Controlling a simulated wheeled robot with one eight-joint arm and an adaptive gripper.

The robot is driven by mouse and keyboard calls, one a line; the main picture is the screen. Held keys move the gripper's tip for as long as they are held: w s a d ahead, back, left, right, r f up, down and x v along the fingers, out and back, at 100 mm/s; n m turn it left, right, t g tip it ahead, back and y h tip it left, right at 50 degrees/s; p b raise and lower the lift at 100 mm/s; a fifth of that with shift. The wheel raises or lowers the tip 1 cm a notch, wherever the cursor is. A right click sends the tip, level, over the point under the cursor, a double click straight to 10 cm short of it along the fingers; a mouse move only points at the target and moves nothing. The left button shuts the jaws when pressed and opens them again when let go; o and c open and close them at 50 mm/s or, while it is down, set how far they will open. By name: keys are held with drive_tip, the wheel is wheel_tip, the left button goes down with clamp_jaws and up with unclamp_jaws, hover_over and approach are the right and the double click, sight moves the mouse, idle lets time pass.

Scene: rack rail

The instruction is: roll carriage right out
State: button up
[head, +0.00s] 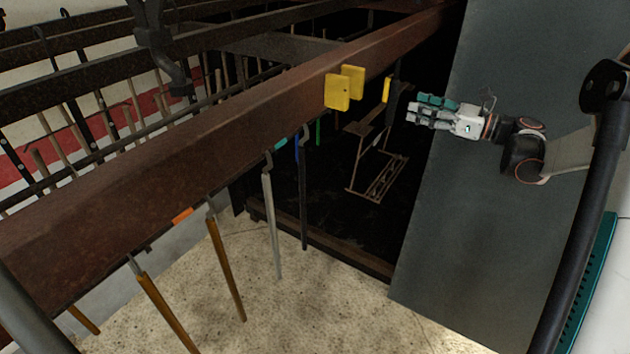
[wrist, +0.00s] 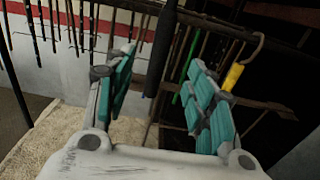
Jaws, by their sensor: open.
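A hanging metal carriage frame (head: 378,165) hangs below the rusty rail (head: 250,105) in the dark opening, with a small rack near its bottom. Yellow blocks (head: 338,92) sit on the rail, and another yellow piece (head: 386,90) is just right of it, near the top of the frame. My gripper (head: 416,111) is to the right of the frame, in front of the grey panel, fingers pointing left. In the wrist view its teal fingers (wrist: 165,92) are apart. A dark upright bar (wrist: 165,45) shows beyond the gap; I see no contact. A yellow piece with a hook (wrist: 232,77) is behind the right finger.
A large grey panel (head: 500,200) stands at the right, close behind my arm. Several hanging rods, including an orange one (head: 226,268) and a grey one (head: 271,225), hang from the rail's near side. The pale speckled floor (head: 320,310) is clear below.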

drive_tip(key=x, duration=0.4)
drive_tip(key=shift+a, duration=0.1)
drive_tip(key=shift+x, duration=1.3)
clamp_jaws()
